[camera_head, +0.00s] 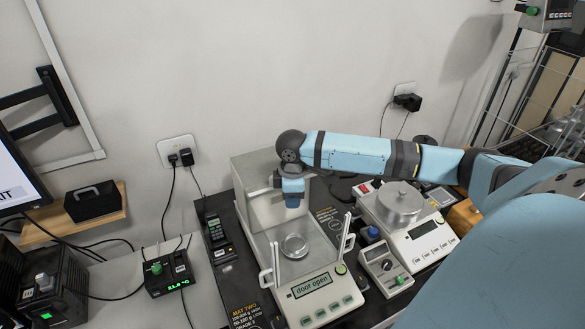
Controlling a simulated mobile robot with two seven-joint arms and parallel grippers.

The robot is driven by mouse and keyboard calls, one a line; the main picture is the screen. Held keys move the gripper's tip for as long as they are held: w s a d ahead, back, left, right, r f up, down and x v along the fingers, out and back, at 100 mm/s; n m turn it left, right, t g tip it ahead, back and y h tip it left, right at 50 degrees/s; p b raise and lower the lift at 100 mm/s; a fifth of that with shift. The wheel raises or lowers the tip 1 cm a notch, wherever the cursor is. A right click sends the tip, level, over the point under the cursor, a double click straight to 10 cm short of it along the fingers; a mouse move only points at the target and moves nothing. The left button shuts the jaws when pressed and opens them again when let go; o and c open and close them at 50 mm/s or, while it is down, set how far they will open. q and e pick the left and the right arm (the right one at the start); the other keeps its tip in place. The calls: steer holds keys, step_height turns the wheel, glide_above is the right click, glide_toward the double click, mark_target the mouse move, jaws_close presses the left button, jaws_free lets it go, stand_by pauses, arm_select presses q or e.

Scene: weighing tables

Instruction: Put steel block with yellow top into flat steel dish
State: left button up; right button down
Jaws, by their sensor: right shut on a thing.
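The flat steel dish (294,246) sits on the pan of the front balance, whose display reads "door open". My right arm reaches in from the right, and my right gripper (292,204) points down above and a little behind the dish, apart from it. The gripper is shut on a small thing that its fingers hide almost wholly. I cannot make out a yellow top, and the steel block with yellow top shows nowhere else. My left gripper is out of view.
The balance (317,288) has upright posts at its front corners and a tall housing behind. A second scale (432,238) at right carries a lidded steel pot (401,204). A small control box (384,268) stands between them. A black handheld device (215,232) lies left.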

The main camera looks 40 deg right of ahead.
step_height(320, 180, down, 3)
steer(key=shift+r, duration=0.1)
steer(key=shift+f, duration=7.1)
steer(key=shift+f, duration=0.15)
steer(key=c, duration=0.9)
jaws_free()
steer(key=shift+r+b, duration=1)
steer(key=shift+r, duration=5.9)
